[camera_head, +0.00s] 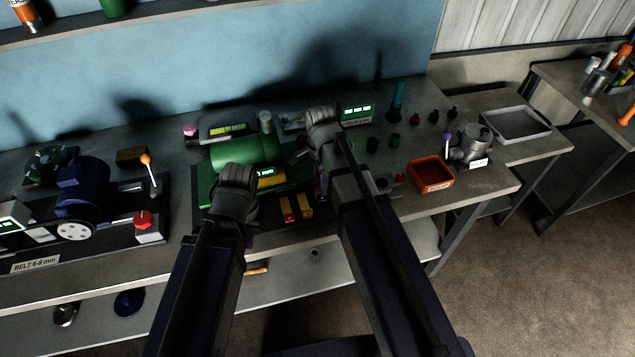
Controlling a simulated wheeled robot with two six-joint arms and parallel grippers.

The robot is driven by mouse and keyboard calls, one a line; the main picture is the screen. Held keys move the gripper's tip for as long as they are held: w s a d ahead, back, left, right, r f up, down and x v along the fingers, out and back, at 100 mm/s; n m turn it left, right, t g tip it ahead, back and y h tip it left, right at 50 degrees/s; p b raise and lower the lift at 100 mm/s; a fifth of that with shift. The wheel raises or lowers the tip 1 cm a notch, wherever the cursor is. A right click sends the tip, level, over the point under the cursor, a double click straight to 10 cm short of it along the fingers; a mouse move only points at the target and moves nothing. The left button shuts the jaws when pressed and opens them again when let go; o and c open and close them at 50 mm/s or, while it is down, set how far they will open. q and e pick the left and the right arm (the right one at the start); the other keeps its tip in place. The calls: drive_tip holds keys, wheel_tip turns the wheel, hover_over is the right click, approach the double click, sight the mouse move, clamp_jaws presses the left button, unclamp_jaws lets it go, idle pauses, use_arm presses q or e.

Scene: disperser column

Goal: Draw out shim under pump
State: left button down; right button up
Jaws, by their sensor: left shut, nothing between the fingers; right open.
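A blue motor (82,190) with a red knob (143,219) and orange-topped lever stands at left. An orange bin (431,174) and a metal fitting (472,143) stand at right, with a grey tray (516,124) beyond. A shelf runs below the bench.

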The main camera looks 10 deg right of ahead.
sight(322, 198)
drive_tip(key=shift+w+d+r+m, duration=0.1)
drive_tip(key=shift+w+d+m, duration=0.2)
drive_tip(key=shift+w+m, duration=0.25)
wheel_tip(322, 198, down, 8)
drive_tip(key=b, duration=0.7)
drive_tip(key=shift+b, duration=0.4)
drive_tip(key=shift+r, duration=0.1)
drive_tip(key=shift+c, duration=0.4)
clamp_jaws()
